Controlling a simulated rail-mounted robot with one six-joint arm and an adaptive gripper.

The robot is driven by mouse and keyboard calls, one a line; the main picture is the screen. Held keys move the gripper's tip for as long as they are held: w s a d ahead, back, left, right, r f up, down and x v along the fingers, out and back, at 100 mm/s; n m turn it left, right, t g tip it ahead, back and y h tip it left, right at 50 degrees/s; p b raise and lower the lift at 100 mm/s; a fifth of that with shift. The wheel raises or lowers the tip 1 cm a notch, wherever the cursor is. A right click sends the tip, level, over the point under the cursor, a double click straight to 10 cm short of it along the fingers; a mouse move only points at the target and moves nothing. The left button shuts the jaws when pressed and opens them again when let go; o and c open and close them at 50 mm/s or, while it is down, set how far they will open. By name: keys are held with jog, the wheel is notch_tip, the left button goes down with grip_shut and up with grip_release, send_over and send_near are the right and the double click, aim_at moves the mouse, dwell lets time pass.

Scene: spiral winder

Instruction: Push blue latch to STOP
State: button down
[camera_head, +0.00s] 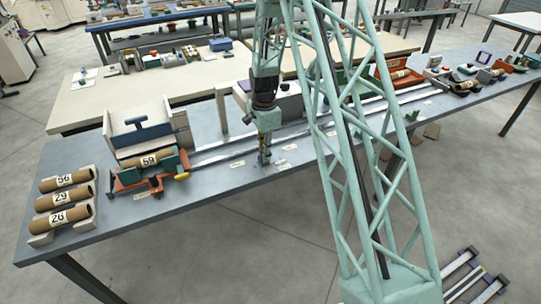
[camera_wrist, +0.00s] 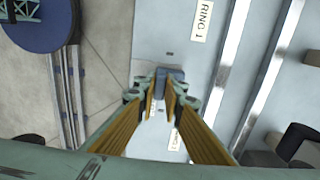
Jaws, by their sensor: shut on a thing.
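The blue latch, a small blue-grey block (camera_wrist: 171,73), shows at my fingertips in the wrist view, over the pale bench top. My gripper (camera_wrist: 160,98) points down with its fingers closed in on the block, which is partly hidden between them. In the head view my gripper (camera_head: 264,157) is low over the blue-grey bench, near its front edge. The latch is too small to make out there. Another label (camera_wrist: 175,139) is partly covered by a finger. I cannot read STOP anywhere.
Metal rails (camera_head: 228,150) run along the bench (camera_head: 215,181) behind my gripper. To the left, a carriage (camera_head: 128,179) holds a tube marked 59, beside a rack of three numbered tubes (camera_head: 62,201). Several white labels lie near my gripper. Open floor is in front of the bench.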

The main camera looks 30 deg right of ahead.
jog(key=shift+w+r, duration=0.1)
jog(key=shift+w, duration=0.2)
jog(key=c, duration=2.7)
grip_release()
jog(key=shift+s, duration=0.1)
jog(key=shift+r, duration=5.95)
jog(key=shift+r, duration=0.1)
